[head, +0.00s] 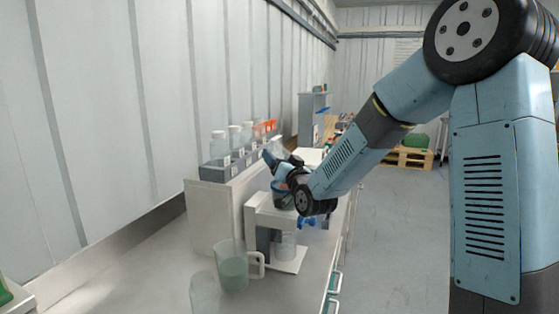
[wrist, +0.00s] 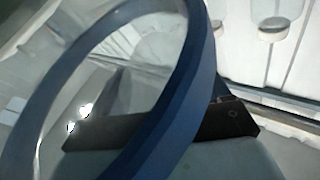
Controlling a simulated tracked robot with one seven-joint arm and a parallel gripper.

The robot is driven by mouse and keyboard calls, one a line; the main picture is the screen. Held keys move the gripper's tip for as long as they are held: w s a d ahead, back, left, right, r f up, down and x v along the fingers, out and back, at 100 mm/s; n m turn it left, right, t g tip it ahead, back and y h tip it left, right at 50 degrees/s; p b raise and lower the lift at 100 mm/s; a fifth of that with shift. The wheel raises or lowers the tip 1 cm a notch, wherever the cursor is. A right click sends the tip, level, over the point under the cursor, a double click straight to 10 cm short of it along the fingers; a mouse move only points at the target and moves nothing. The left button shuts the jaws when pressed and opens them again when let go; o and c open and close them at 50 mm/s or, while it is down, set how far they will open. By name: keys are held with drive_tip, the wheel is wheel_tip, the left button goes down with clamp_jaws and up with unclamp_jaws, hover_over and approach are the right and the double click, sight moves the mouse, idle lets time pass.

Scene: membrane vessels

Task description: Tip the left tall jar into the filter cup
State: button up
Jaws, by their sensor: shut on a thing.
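My gripper (head: 277,158) is above the filter stand (head: 258,212) and is shut on a clear jar (head: 278,146), mostly hidden by the gripper in the head view. In the wrist view a clear vessel with a wide blue ring (wrist: 205,70) fills the foreground, tilted across the dark gripper bar (wrist: 230,120). I cannot tell its contents. The filter cup (head: 283,196) sits in the top of the stand, just below my gripper and partly hidden by my wrist. A clear vessel (head: 285,244) stands under it on the stand's base.
A handled jug (head: 232,268) with pale liquid stands in front of the stand, with a clear vessel (head: 205,292) to its left. Several capped bottles (head: 218,147) line a grey rack (head: 222,171) on the raised shelf behind. The bench's left front is clear.

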sight(277, 145)
drive_tip(key=g, duration=0.1)
drive_tip(key=g+h, duration=0.1)
drive_tip(key=g, duration=0.1)
drive_tip(key=w+g+h, duration=0.1)
drive_tip(key=shift+a+f, duration=0.3)
drive_tip(key=shift+f, duration=0.05)
drive_tip(key=shift+w+a+f+g+h, duration=0.1)
drive_tip(key=shift+w+f+g+h, duration=0.2)
drive_tip(key=shift+g, duration=0.5)
drive_tip(key=shift+w+a+f+g+h, duration=0.15)
drive_tip(key=shift+g+h, duration=0.3)
drive_tip(key=shift+g, duration=0.35)
drive_tip(key=shift+w+a+f+g+h, duration=0.1)
drive_tip(key=shift+w+f+g+h, duration=0.2)
drive_tip(key=shift+g, duration=0.5)
